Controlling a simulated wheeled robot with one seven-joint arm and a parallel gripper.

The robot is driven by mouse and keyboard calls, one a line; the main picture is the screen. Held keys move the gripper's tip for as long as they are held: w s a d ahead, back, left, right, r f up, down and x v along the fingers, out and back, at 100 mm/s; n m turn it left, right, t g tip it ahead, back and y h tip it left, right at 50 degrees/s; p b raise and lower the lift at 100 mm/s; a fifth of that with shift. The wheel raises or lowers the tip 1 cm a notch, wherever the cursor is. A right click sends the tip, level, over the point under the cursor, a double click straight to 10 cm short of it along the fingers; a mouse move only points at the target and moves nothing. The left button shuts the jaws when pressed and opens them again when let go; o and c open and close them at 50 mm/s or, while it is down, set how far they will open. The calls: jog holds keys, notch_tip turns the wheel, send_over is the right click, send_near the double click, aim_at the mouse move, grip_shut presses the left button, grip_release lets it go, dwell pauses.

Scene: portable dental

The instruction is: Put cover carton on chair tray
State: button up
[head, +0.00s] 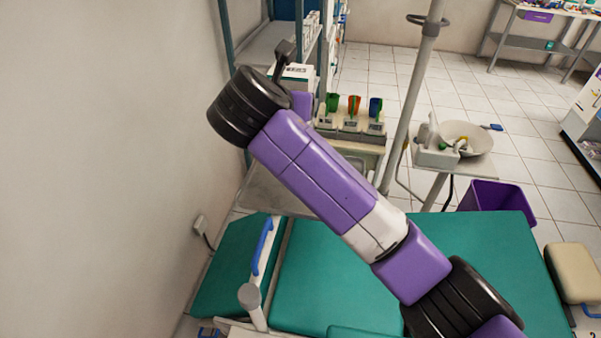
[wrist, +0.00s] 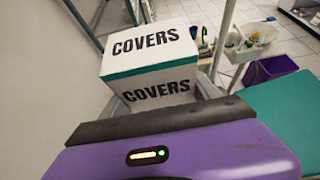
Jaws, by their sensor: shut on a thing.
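The cover carton is a white box with a green stripe and the word COVERS on its top and side. It fills the upper middle of the wrist view (wrist: 150,50). In the head view the carton (head: 297,72) shows partly, behind the end of my arm. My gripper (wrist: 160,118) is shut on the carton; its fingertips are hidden. A grey metal tray surface (head: 262,190) beside the dental chair, which looks like the chair tray, is partly hidden behind my arm. The carton appears above and beyond it; I cannot tell the height.
An instrument holder (head: 350,120) with green, orange and blue tools stands right of the carton. A grey pole (head: 408,95) rises beside it, near a spittoon bowl (head: 467,137). The green chair (head: 480,235) lies in front. A shelf rack (head: 270,45) stands behind, left.

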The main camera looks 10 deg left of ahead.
notch_tip(320, 180, down, 19)
jog(key=shift+r+p, duration=0.2)
jog(key=shift+p, duration=0.2)
jog(key=o, duration=1.4)
jog(key=shift+f, duration=0.1)
jog(key=shift+o, duration=0.2)
jog(key=shift+s, duration=0.15)
jog(key=v, duration=1.2)
